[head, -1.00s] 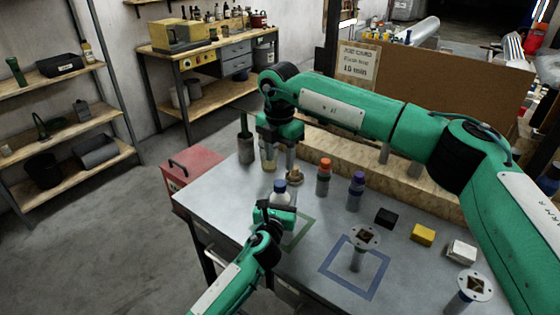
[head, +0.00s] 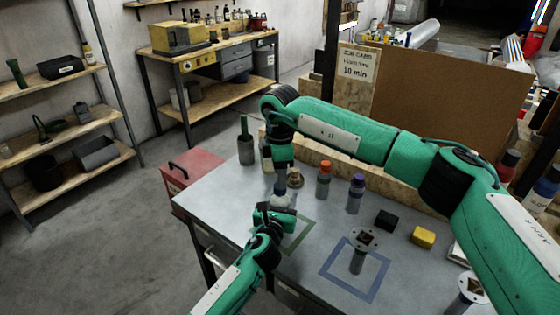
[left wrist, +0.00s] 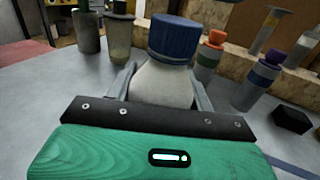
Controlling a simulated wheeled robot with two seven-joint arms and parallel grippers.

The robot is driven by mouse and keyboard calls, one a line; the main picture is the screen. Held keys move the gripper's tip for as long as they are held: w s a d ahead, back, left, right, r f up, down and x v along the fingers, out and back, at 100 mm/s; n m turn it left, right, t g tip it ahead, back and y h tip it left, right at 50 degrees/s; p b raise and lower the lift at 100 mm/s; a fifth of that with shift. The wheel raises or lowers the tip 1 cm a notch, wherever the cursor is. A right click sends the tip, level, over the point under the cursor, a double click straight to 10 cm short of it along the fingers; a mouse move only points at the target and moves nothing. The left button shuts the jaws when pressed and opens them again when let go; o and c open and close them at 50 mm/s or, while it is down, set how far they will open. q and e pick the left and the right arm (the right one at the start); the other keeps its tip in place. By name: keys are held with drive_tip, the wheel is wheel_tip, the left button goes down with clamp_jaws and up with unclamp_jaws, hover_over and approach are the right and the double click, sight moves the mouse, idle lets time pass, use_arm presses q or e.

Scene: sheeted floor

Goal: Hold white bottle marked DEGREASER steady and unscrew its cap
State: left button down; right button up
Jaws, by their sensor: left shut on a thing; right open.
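The white bottle (head: 284,202) with a blue cap (head: 280,188) stands upright on the grey table. My left gripper (head: 274,213) is shut around its body from the near side. In the left wrist view the white bottle (left wrist: 162,84) sits between the two fingers, and its blue cap (left wrist: 174,38) is on top, clear of them. No marking can be read on it. My right gripper (head: 282,176) is open and points down just above the blue cap in the head view; whether its fingers reach around the cap cannot be told.
An orange-capped bottle (head: 324,182) and a purple-capped bottle (head: 355,194) stand to the right. A green-necked bottle in a grey cup (head: 246,150) stands behind left. Black (head: 385,219) and yellow (head: 423,237) blocks lie right. A blue square outline (head: 335,287) marks the table's front.

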drive_tip(key=shift+f, duration=1.7)
